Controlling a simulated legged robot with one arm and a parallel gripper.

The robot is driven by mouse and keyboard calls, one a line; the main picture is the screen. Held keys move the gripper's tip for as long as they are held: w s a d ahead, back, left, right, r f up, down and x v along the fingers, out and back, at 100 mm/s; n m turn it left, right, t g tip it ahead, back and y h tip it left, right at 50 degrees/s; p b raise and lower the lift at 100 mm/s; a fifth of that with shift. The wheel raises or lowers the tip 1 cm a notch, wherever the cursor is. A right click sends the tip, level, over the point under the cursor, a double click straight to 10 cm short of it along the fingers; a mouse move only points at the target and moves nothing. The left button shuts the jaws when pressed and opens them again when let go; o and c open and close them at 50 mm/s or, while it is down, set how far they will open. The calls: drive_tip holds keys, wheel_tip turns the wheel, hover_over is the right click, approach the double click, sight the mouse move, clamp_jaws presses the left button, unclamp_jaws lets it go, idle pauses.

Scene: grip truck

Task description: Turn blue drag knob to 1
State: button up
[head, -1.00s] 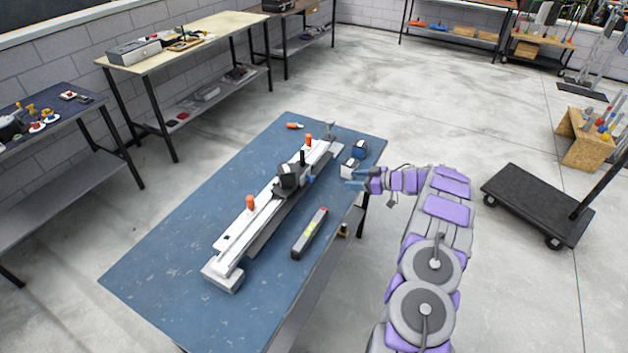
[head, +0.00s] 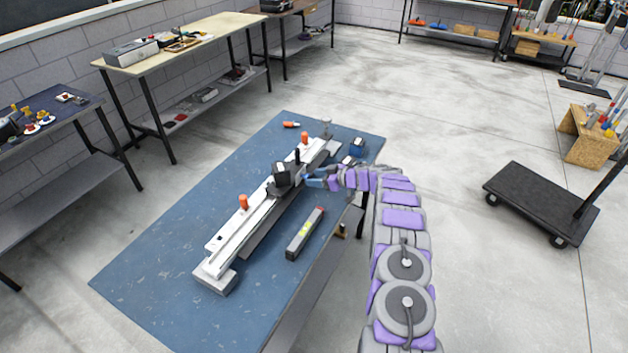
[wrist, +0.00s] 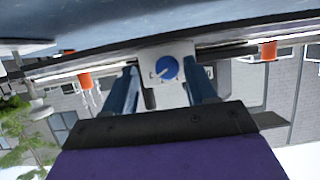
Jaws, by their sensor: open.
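The blue drag knob (wrist: 167,68) sits on a grey plate (wrist: 150,58) in the wrist view. A pale pointer line on it runs toward the lower left; the scale marks are too small to read. My gripper (wrist: 161,68) is open, with one finger on each side of the knob in that view and no visible contact. In the head view my gripper (head: 312,179) is at the right side of the black-topped carriage (head: 281,174) on the long white rail (head: 232,231). There the knob cannot be made out clearly.
The rail lies along a blue table (head: 160,240), with orange posts (head: 243,202) (head: 305,138) on it. A dark bar (head: 305,234) with a yellow patch lies in front. A small dark blue box (head: 357,146) is beyond my arm. A black cart (head: 541,204) stands right.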

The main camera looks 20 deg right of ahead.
drive_tip(key=shift+w+a+f, duration=0.2)
drive_tip(key=shift+w+a, duration=0.2)
drive_tip(key=shift+a, duration=0.15)
drive_tip(key=shift+a+r, duration=0.1)
drive_tip(key=shift+a, duration=0.5)
drive_tip(key=shift+d, duration=0.55)
drive_tip(key=c, duration=0.5)
drive_tip(key=shift+a, duration=0.25)
drive_tip(key=c, duration=0.6)
drive_tip(key=shift+o, duration=0.2)
